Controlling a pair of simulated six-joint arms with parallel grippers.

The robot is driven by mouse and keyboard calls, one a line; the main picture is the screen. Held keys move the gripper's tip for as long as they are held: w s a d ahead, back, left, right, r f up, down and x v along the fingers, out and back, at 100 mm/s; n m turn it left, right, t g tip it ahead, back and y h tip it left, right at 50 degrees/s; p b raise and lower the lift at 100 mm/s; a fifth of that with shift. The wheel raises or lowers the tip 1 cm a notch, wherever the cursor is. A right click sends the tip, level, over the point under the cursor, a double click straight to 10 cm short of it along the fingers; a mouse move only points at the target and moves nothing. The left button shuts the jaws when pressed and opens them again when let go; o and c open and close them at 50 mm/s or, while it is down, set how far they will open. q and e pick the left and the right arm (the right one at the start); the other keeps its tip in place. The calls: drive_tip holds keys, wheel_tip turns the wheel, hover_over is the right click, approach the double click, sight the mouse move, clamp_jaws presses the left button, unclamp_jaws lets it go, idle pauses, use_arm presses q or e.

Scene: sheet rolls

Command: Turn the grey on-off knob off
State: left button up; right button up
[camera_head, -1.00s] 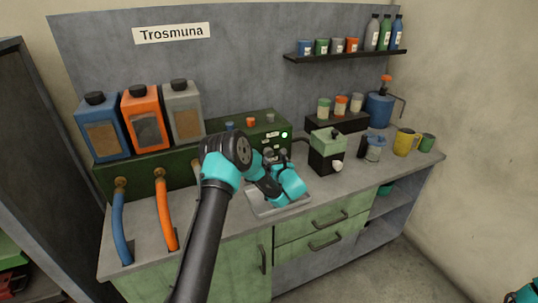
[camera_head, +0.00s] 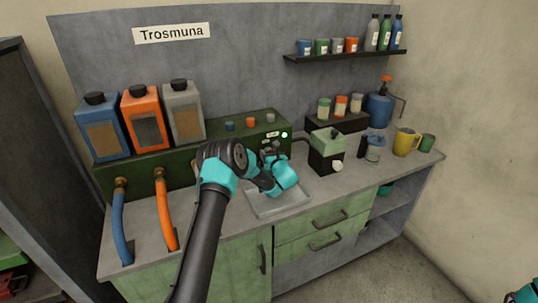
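A small grey knob (camera_head: 270,118) stands on top of the long green box (camera_head: 212,139), right of an orange knob (camera_head: 251,122) and a blue knob (camera_head: 229,126). A green light (camera_head: 284,135) glows on the box front at the right end. My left gripper (camera_head: 270,150) is in front of that right end, below and apart from the grey knob. Its fingers are small and dark against the box, and I cannot tell whether they are open or shut. Only a teal piece of my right arm shows at the bottom right corner; its gripper is out of view.
A shallow metal tray (camera_head: 284,208) lies below my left gripper. Blue, orange and grey jugs (camera_head: 184,115) stand on the box's left part. A green-topped dispenser (camera_head: 327,150) stands close on the right. Hoses (camera_head: 166,215) hang at the left front.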

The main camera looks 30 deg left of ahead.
use_arm(q)
drive_tip(key=c, duration=0.5)
drive_tip(key=shift+c, duration=0.2)
drive_tip(key=shift+n, duration=0.4)
drive_tip(key=n, duration=1.7)
drive_tip(key=o, duration=0.9)
